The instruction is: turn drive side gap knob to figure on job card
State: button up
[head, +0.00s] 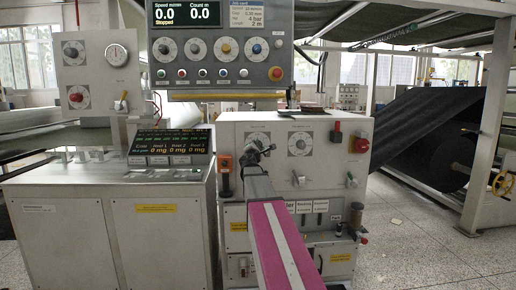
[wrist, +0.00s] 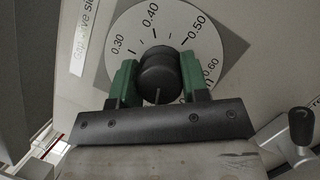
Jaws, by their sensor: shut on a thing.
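The drive side gap knob (wrist: 158,72) is a black round knob in front of a white dial (wrist: 180,22) marked from 0.30 to 0.60. A partly cut-off label (wrist: 88,38) stands left of the dial. My gripper (wrist: 159,82) is shut on the knob, one green finger on each side. A pale mark shows on the knob's near side; which figure it points to is not clear. In the head view my gripper (head: 262,150) covers most of the left dial on the grey cabinet.
A second dial (head: 299,144) sits right of my gripper, with a red emergency button (head: 361,145) beyond it. A small black-knobbed lever (wrist: 301,125) is close at the right in the wrist view.

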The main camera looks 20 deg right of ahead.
jog(key=m+g, duration=0.2)
jog(key=m, duration=0.4)
jog(key=m+g+y, duration=0.1)
jog(key=m+g, duration=0.1)
jog(key=m, duration=0.3)
jog(key=m+y, duration=0.2)
jog(key=m, duration=0.2)
jog(key=shift+g+y, duration=0.3)
jog(key=m+y, duration=0.2)
jog(key=m, duration=0.1)
jog(key=shift+f+m, duration=0.1)
jog(key=shift+m, duration=0.2)
dwell(0.3)
jog(key=o, duration=0.9)
